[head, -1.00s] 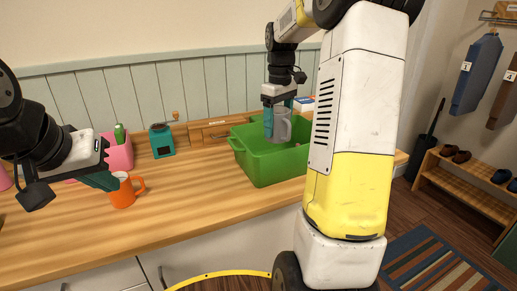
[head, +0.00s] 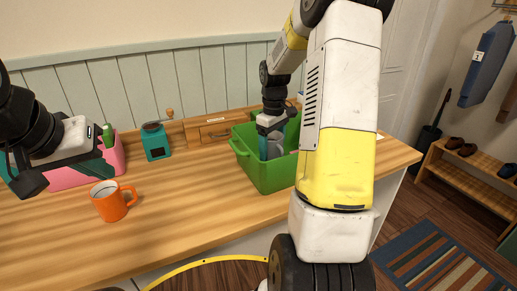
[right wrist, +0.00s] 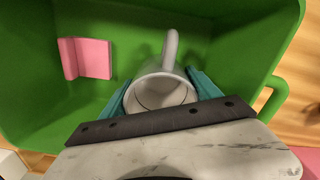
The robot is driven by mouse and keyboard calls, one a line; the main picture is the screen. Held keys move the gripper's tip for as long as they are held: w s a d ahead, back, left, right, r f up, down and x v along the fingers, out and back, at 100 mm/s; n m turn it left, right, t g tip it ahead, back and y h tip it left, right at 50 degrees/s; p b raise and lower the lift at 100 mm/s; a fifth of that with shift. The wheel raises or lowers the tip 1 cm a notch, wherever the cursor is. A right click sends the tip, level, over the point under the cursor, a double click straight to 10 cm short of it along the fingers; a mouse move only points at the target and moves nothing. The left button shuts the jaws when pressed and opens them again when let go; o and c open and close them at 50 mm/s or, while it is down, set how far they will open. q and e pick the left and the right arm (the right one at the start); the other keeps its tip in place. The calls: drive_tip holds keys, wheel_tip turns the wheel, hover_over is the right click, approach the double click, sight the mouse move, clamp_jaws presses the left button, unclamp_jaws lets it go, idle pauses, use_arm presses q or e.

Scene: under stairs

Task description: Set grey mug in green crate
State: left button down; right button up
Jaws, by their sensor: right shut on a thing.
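The green crate (head: 262,172) stands on the wooden counter, partly hidden behind my right arm. My right gripper (head: 270,142) reaches down into the crate and is shut on the grey mug (head: 275,150). In the right wrist view the grey mug (right wrist: 165,82) sits between the teal fingers (right wrist: 160,92), its handle toward the top, inside the crate walls (right wrist: 240,45). I cannot tell whether the mug touches the crate floor. My left gripper (head: 85,165) is at the left, above the counter near the pink bin; its fingertips are hard to make out.
An orange mug (head: 113,200) stands on the counter at left. A pink bin (head: 75,174), a teal grinder (head: 156,142) and a wooden drawer box (head: 215,131) stand along the back. A pink piece (right wrist: 88,58) lies in the crate. The counter's front middle is clear.

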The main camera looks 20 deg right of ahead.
sight(272, 156)
drive_tip(key=shift+f, duration=1.85)
drive_tip(key=o, duration=1.7)
drive_tip(key=shift+f, duration=0.15)
wheel_tip(272, 156, up, 12)
drive_tip(key=s+a+r+m+t, duration=0.2)
drive_tip(key=s+a+r+t, duration=0.1)
drive_tip(key=s+a+r, duration=0.5)
drive_tip(key=s+a+r+m+t+y, duration=0.1)
drive_tip(key=s+a, duration=0.4)
drive_tip(key=s, duration=0.9)
drive_tip(key=shift+s+r+m+t+y, duration=0.2)
drive_tip(key=shift+s+m+t+y, duration=0.3)
drive_tip(key=shift+m+t, duration=0.7)
